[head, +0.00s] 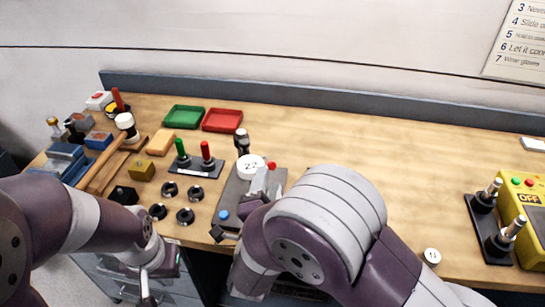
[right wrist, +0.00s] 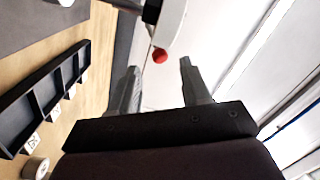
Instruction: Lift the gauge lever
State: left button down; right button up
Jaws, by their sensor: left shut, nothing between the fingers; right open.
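The gauge (head: 250,167) has a round white dial and stands on a grey plate (head: 234,192) near the middle of the bench. A small red ball (head: 271,166) sits at its right side, apparently the end of the gauge lever. In the right wrist view the red ball (right wrist: 160,56) shows below a pale rounded body, between the lines of my fingertips. My right gripper (right wrist: 160,66) is open and empty, close by the ball; I cannot tell whether it touches. My left gripper (head: 148,292) is shut and empty, low at the bench's front edge, away from the gauge.
A stand with green and red handles (head: 196,166) and several black rings (head: 185,216) lie left of the gauge. Green (head: 184,117) and red (head: 222,120) trays sit behind. A yellow box (head: 525,200) stands far right. The bench right of the gauge is mostly clear.

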aim_at(272, 168)
jog(key=p+x, duration=0.1)
jog(key=x, duration=0.7)
grip_shut()
